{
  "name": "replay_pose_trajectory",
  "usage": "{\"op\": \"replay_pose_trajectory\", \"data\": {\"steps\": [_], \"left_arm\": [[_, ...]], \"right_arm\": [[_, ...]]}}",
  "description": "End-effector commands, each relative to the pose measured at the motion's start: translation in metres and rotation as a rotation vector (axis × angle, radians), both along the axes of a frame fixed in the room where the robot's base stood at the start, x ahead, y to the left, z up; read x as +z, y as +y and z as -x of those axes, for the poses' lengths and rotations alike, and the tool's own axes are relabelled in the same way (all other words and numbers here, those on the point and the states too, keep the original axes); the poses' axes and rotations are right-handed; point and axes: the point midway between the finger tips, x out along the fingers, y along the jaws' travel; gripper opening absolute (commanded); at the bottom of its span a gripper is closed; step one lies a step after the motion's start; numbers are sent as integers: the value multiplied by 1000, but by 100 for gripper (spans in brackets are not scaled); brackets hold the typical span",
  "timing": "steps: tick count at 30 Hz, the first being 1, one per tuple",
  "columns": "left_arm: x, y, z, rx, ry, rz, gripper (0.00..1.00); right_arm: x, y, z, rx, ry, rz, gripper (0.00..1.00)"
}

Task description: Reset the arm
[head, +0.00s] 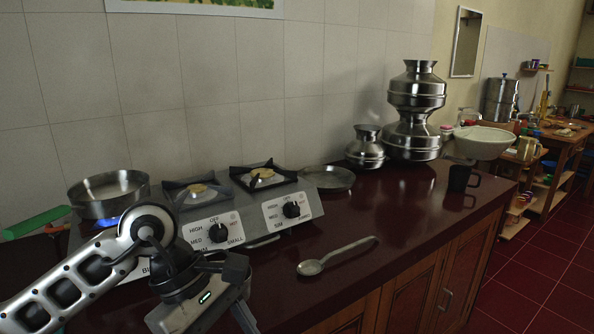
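My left arm (75,275) comes in from the lower left and bends at a rounded joint in front of the stove (215,232). My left gripper (212,305) is low in the picture, in front of the counter's near side. Its fingertips run past the bottom edge, so whether it is open or shut does not show. No object can be seen in it. My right arm and gripper are not in view.
A steel pan (108,196) sits on the left burner over a blue flame, close behind my arm. A ladle (332,257) lies on the dark red counter (385,222). A dark mug (461,179) and stacked metal pots (415,110) stand farther right.

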Motion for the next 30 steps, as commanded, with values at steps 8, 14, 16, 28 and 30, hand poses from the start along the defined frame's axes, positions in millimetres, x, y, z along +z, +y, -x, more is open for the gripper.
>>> {"op": "replay_pose_trajectory", "data": {"steps": [8,14,16,28,30], "left_arm": [[19,-92,56,212,494,573,66],[70,-107,35,681,1269,1133,66],[64,-88,9,896,1582,1288,66],[-170,40,15,-1180,-1700,-902,66],[-200,48,38,-1115,-1568,-786,66]], "right_arm": [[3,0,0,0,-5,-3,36],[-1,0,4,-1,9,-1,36],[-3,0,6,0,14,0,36],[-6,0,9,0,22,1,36],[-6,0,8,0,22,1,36]]}}
